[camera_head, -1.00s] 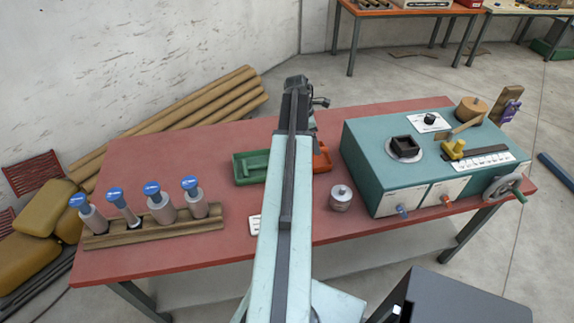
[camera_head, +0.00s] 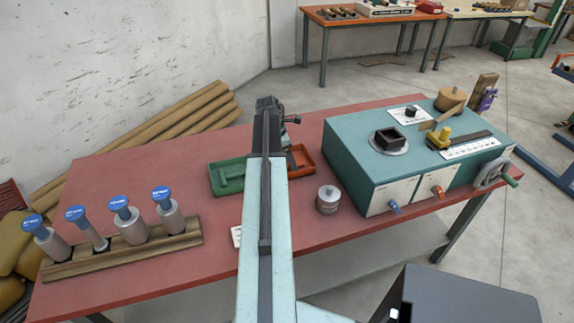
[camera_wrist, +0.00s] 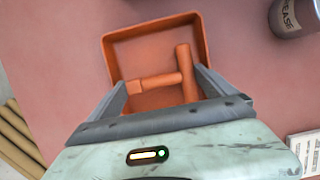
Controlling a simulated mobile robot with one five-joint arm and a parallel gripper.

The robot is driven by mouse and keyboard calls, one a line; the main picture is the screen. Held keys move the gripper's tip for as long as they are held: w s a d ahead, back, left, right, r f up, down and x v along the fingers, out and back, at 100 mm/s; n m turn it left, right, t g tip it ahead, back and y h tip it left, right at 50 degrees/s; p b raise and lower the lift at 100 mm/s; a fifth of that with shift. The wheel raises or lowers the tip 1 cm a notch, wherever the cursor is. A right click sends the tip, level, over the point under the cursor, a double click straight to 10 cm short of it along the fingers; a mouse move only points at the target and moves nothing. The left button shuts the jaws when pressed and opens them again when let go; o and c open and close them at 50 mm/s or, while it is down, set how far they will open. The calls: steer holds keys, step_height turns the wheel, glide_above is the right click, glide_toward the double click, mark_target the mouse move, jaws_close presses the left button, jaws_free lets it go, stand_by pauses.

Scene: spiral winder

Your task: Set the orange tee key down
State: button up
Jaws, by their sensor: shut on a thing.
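The orange tee key (camera_wrist: 186,72) shows in the wrist view, with its stem pointing left and its crossbar at the right. My gripper (camera_wrist: 163,88) is shut on it, a finger on either side. The key is within the outline of the orange tray (camera_wrist: 112,58); I cannot tell whether it touches the tray floor. In the head view the orange tray (camera_head: 305,160) is partly behind my arm, and the key and fingertips are hidden.
A green tray (camera_head: 226,178) adjoins on the left. A grey tin (camera_head: 328,200) stands right of my arm, and a teal winder box (camera_head: 350,160) further right. A wooden rack (camera_head: 125,250) holds several blue-capped tools. The red table (camera_head: 130,170) is bare at the back left.

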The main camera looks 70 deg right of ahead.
step_height(320, 180, down, 2)
steer(key=shift+f+b, duration=0.1)
steer(key=shift+b, duration=0.25)
steer(key=shift+r, duration=0.3)
steer(key=shift+f, duration=0.2)
steer(key=o, duration=1.3)
steer(key=shift+r, duration=0.1)
steer(key=p+v, duration=1.2)
steer(key=shift+r, duration=0.15)
